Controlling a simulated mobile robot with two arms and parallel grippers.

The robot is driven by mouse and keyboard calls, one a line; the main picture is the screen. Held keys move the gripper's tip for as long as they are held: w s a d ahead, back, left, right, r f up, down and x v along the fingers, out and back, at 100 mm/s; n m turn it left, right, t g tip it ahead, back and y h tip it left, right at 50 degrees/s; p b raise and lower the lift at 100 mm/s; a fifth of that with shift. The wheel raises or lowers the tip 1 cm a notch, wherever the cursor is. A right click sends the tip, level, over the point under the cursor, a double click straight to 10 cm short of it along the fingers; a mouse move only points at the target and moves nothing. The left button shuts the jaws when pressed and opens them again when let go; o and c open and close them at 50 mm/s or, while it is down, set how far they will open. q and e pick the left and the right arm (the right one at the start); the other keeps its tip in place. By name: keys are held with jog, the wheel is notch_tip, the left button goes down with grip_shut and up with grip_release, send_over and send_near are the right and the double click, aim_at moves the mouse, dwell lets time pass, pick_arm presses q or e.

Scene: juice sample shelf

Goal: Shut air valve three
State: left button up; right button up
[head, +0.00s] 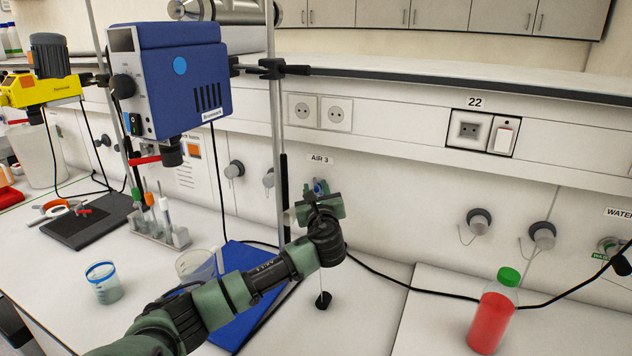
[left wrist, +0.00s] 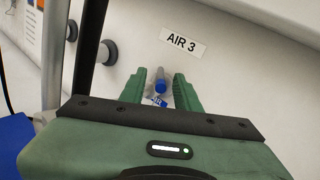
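The label AIR 3 (head: 321,159) is on the white wall panel, and it also shows in the left wrist view (left wrist: 183,43). Just below it is the air valve, with a blue part (head: 319,187) partly hidden behind my left gripper. In the left wrist view the valve's blue and grey parts (left wrist: 160,86) lie between my gripper's two green fingers. My left gripper (head: 319,203) is at the valve. In the left wrist view, its fingers (left wrist: 160,88) are apart, with a visible gap on each side of the valve. My right gripper is not in view.
A metal stand with a blue stirrer motor (head: 182,80) rises left of the valve. A test tube rack (head: 160,232), a beaker (head: 103,284) and a blue mat (head: 240,265) are on the left bench. A red bottle (head: 491,318) stands right. Black cables cross the bench.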

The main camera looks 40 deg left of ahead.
aim_at(316, 182)
pick_arm(q)
jog(key=shift+x, duration=1.85)
jog(key=shift+d+f, duration=0.1)
jog(key=shift+f, duration=0.05)
grip_shut()
